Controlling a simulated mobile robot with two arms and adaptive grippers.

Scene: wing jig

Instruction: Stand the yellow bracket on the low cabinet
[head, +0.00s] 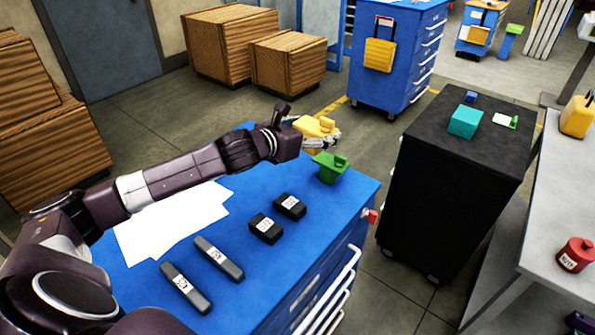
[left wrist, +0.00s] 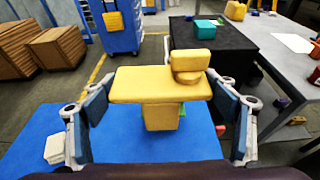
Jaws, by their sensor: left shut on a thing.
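The yellow bracket (head: 318,125) is in my left gripper (head: 322,139), held above the far end of the blue drawer cabinet's top. In the left wrist view the bracket (left wrist: 150,85) lies between the two finger pads, its flat plate level, a raised knob on top and a block below. My left gripper (left wrist: 160,110) is shut on it. The low black cabinet (head: 435,190) stands to the right, apart from the bracket; its top also shows in the left wrist view (left wrist: 240,45).
On the black cabinet are a teal block (head: 465,121), a green part (head: 505,121) and a small blue part (head: 471,97); its front top is clear. A green bracket (head: 330,167) and several black blocks stand on the blue cabinet (head: 345,195). A grey table (head: 560,190) adjoins at right.

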